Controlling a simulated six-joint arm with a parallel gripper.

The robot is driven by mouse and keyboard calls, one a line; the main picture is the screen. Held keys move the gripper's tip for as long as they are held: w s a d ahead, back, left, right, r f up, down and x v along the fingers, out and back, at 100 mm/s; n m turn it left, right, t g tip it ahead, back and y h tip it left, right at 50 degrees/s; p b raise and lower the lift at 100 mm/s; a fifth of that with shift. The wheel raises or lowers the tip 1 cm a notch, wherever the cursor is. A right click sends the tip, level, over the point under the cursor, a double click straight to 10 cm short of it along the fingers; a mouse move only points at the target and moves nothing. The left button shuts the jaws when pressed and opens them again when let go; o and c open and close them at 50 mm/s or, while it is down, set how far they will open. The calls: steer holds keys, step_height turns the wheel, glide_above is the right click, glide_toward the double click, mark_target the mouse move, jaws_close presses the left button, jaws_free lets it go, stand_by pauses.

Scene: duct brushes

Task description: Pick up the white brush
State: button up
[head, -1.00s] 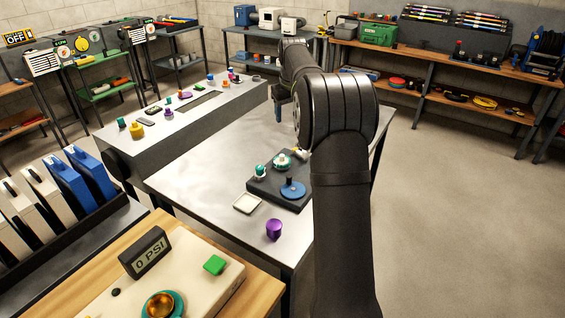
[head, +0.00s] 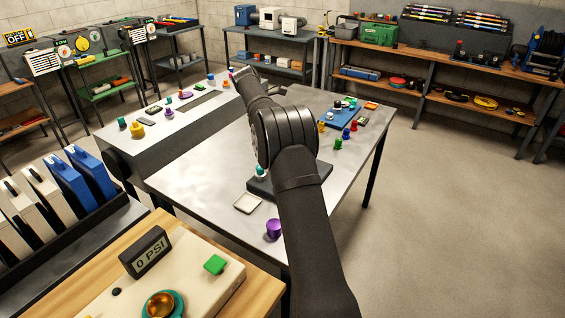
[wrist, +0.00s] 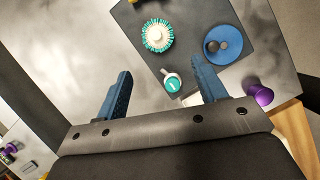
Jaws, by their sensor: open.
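In the wrist view, a round brush (wrist: 157,35) with a white hub and teal bristles sits on a dark plate (wrist: 192,18). A smaller white piece with a teal round top (wrist: 171,82) sits nearer my gripper; I cannot tell whether it is a brush. It also shows in the head view (head: 260,171), where my arm hides the round brush. My gripper (wrist: 160,68) is open and empty, its blue fingers spread to either side below the round brush in the picture. Its fingers cannot be made out in the head view.
A blue disc with a dark knob (wrist: 222,45) sits on the same plate. A purple cup-like piece (head: 273,228) and a white square dish (head: 246,203) stand on the metal table nearby. Several coloured pieces stand at the table's far right.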

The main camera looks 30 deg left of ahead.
steer(key=x, duration=1.1)
steer(key=shift+f, duration=0.15)
steer(key=shift+a+x, duration=0.2)
steer(key=shift+x, duration=1.1)
steer(key=shift+a+x, duration=0.25)
steer(key=shift+x, duration=1.05)
steer(key=c, duration=1.1)
